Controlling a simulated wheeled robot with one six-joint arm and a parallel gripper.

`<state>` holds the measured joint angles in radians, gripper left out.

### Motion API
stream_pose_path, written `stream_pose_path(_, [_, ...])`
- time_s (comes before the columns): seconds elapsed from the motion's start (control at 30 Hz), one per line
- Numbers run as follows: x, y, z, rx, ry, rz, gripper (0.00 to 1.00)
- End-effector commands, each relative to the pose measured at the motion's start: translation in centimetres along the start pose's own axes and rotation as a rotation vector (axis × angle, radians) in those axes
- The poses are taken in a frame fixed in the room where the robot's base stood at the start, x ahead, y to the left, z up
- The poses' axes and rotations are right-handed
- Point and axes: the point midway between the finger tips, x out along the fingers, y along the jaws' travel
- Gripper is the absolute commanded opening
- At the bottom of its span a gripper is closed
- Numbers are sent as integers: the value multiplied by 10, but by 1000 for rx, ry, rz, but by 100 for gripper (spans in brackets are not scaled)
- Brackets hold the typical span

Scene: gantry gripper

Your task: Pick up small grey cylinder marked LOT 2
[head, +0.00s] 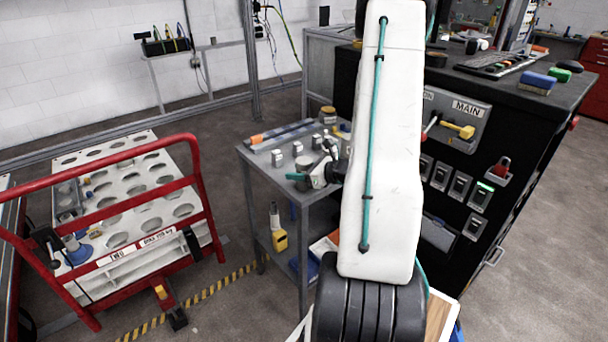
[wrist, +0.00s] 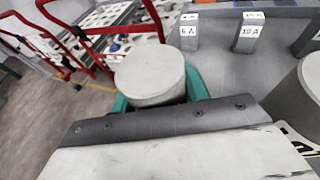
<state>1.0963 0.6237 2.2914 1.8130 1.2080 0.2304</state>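A light grey cylinder (wrist: 150,72) is close up in the wrist view, with its plain round end showing. My gripper (wrist: 160,98) has teal fingertips on both sides of it that appear to touch it, so it looks shut on the cylinder. No LOT mark is readable on it, and its lower part is hidden. A second grey cylinder (wrist: 312,88) stands at the right edge of the wrist view, partly cut off. In the head view my gripper (head: 314,177) is over the near side of the small grey table (head: 262,165), partly behind my arm.
Several small metal blocks (head: 277,158) stand on the table; in the wrist view one block (wrist: 188,30) carries a number label. A red-framed cart (head: 105,255) stands to the left, with open floor between. A black cabinet (head: 480,150) is at the right.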

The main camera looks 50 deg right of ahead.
Motion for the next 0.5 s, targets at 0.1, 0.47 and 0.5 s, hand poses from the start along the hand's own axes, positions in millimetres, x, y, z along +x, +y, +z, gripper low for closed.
stream_pose_path(0.1, [0, 0, 0, -1, -1, 0, 8])
stream_pose_path(0.47, [-3, -1, 8, -4, -2, -1, 8])
stream_pose_path(0.5, [-4, -1, 11, -3, -2, -1, 8])
